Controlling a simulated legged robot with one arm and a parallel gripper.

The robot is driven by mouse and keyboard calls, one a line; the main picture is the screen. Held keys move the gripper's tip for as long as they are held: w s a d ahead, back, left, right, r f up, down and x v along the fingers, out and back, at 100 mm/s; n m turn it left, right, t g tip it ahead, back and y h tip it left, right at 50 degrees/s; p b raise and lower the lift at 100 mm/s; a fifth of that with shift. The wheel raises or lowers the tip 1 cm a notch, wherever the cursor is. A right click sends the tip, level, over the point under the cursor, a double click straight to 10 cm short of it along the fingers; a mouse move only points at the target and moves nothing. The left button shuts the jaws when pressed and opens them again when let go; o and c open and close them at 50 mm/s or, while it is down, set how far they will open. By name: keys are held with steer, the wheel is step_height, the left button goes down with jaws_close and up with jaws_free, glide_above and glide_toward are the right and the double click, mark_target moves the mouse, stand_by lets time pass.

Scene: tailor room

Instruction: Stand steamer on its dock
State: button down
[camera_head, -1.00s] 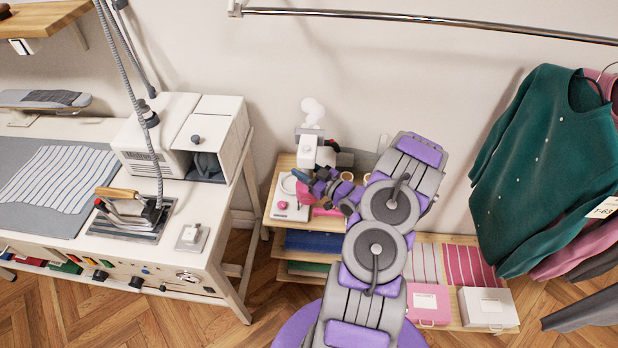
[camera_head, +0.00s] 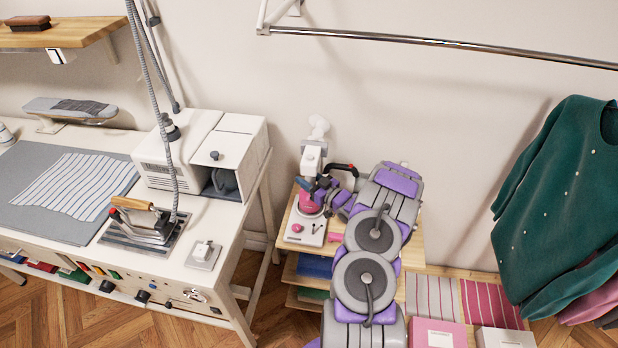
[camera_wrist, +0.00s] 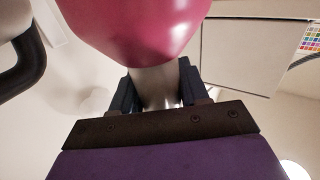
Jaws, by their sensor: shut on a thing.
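The steamer (camera_head: 312,155) has a white head, a pink tank and a black handle, with a white puff of steam above it. It is roughly upright. My gripper (camera_head: 318,184) is shut on its pale neck, which shows between the two dark fingers in the wrist view (camera_wrist: 158,88). The pink tank (camera_wrist: 135,30) fills the top of that view. The white dock (camera_head: 303,231), with a small pink knob, lies on a low wooden shelf. The tank is over the rear of the dock; I cannot tell whether they touch. My arm hides part of the shelf's right side.
The shelf (camera_head: 283,226) has folded blue and green cloth below. The ironing table (camera_head: 230,222) on the left holds an iron (camera_head: 147,220) and a white boxy unit (camera_head: 232,150). A green sweater (camera_head: 560,190) hangs at right. Pink and white boxes stand low in front.

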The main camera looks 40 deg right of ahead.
steer(key=shift+f, duration=0.6)
steer(key=c, duration=0.6)
jaws_free()
steer(key=shift+o, duration=0.2)
steer(key=s+d+p, duration=0.1)
steer(key=s+p, duration=0.1)
steer(key=s, duration=1)
steer(key=shift+d, duration=0.25)
